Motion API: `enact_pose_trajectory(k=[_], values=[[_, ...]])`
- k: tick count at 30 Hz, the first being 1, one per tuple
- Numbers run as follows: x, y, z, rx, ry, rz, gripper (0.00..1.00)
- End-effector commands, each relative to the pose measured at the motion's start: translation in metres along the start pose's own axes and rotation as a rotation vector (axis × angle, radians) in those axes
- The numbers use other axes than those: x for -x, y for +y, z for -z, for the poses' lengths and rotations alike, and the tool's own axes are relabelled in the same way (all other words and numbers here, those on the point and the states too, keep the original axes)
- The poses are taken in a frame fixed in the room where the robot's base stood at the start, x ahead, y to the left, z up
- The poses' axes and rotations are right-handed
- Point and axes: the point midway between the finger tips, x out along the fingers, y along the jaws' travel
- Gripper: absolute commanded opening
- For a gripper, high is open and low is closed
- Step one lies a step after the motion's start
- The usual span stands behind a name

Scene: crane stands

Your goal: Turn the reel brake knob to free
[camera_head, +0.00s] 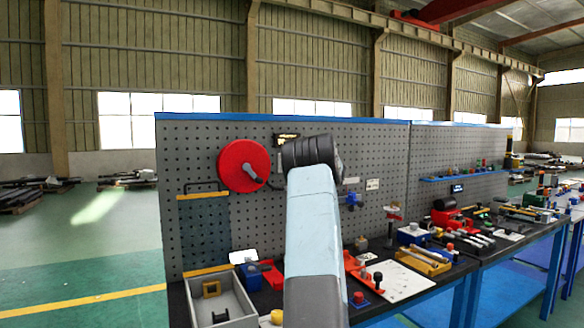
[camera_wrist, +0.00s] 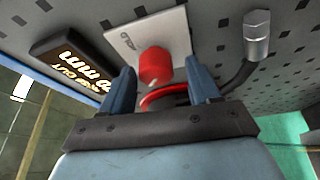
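A red knob (camera_wrist: 154,68) sits on a pale plate (camera_wrist: 140,36) with small dark lettering, fixed to the pegboard. My gripper (camera_wrist: 159,70) has its two blue fingers spread, one on each side of the knob in the wrist view, with a gap on both sides. Whether the knob is within fingertip reach is hard to judge. A red curved rim shows between the fingers, below the knob. In the head view the red reel (camera_head: 238,158) hangs on the pegboard left of my arm. My arm hides the gripper and knob there.
A dark display (camera_wrist: 78,70) with lit characters is left of the plate. A metal-ended grey crank (camera_wrist: 256,38) stands out at right. The pegboard (camera_head: 385,150) rises behind a bench holding a grey bin (camera_head: 248,290) and several tools and fixtures.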

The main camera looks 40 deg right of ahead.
Motion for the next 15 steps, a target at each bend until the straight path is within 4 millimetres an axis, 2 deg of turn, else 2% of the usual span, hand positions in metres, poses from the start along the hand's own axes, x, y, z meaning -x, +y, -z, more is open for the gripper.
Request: enact_pose_trajectory(k=[10, 15], values=[[0.005, 0.002, -0.001, 0.001, -0.004, -0.002, 0.64], [0.026, 0.002, -0.002, 0.001, -0.005, -0.002, 0.64]])
